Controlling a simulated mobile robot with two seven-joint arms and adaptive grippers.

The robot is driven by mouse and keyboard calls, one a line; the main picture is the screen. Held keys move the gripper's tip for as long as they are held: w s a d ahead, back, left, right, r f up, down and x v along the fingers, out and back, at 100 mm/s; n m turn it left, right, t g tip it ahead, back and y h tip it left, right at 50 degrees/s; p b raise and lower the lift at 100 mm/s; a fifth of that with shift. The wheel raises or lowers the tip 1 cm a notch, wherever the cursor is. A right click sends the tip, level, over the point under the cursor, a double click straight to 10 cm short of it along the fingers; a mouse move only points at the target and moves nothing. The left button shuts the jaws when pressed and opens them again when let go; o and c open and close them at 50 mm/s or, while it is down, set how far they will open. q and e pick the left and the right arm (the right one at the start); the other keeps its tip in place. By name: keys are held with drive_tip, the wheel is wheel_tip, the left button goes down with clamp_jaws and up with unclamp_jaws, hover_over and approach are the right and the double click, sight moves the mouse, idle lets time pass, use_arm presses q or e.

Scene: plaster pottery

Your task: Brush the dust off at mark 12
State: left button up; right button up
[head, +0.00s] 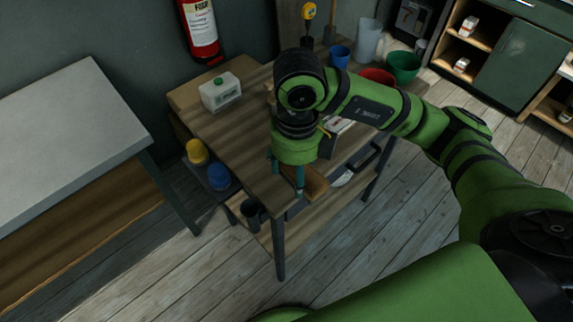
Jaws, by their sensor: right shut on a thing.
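My right gripper (287,183) points down over the front part of the wooden table, its teal fingers shut on a brown wooden piece (317,184). This looks like the brush; most of it is hidden under the gripper, and I cannot see its bristles. I cannot tell whether it touches the tabletop (238,131). No mark 12 and no dust can be made out from here. My left gripper is not in view.
A grey-white table (65,130) is at the left. A fire extinguisher (200,30) hangs behind.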

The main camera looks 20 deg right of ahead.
drive_tip(key=shift+s+r, duration=0.1)
drive_tip(key=o, duration=0.5)
drive_tip(key=shift+c, duration=1.6)
